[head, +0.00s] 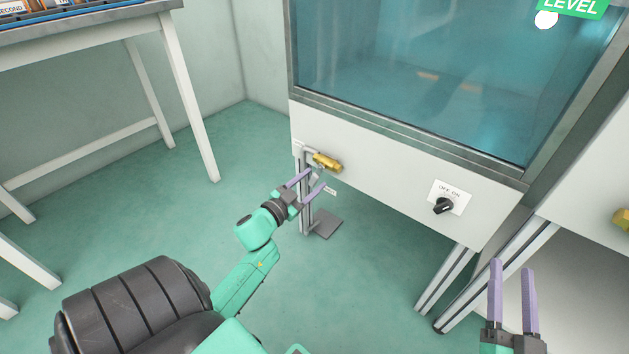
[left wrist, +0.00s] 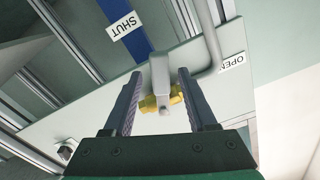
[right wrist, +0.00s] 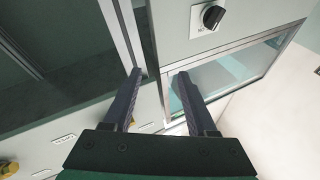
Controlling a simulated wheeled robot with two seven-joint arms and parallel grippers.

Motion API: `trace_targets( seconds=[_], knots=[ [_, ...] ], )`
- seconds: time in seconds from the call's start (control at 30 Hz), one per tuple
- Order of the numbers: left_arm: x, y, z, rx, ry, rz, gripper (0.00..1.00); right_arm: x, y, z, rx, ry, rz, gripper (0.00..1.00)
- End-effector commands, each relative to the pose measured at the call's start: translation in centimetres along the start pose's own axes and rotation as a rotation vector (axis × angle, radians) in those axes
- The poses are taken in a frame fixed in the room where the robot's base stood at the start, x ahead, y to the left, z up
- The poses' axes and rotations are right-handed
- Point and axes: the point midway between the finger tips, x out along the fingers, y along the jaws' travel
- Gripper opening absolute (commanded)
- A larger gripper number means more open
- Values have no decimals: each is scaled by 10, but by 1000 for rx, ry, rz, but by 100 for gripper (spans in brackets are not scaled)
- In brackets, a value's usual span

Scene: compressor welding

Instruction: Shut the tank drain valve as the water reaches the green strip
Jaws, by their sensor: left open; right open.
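The tank (head: 400,132) holds blue water behind its window; I cannot make out a water surface or a green strip. A green LEVEL sign (head: 572,7) is cut off at the top right. The brass drain valve (head: 328,162) sits at the tank's lower left. In the left wrist view, its grey handle (left wrist: 160,72) stands between the fingers of my left gripper (head: 314,179), which is open around it; contact is unclear. A SHUT label (left wrist: 125,25) and an OPEN label (left wrist: 232,62) flank the valve. My right gripper (head: 512,266) is open and empty, at lower right.
An OFF/ON panel with a black knob (head: 443,206) is on the tank's front panel. A white round thing (head: 546,19) is beside the sign. A white-legged table (head: 100,18) stands at the left. Another brass fitting (head: 622,219) shows at the right edge.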

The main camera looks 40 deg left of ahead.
Motion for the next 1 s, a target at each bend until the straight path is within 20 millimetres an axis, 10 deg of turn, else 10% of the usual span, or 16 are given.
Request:
trace_targets(
  seconds=[0.23, 0.57, 0.73, 1.0],
  knots=[
    [14, 0, 0, 1, 1, -1, 57, 19, -2, -50, -40, 156, -22, 57],
    [16, 0, 0, 0, -1, -1, 57, 22, -3, -61, -48, 186, -27, 57],
    [16, 0, 0, 0, -1, -1, 0, 22, -3, -61, -48, 185, -27, 57],
    [16, 0, 0, 0, 0, 0, 0, 22, -3, -61, -48, 185, -26, 57]
  ],
)
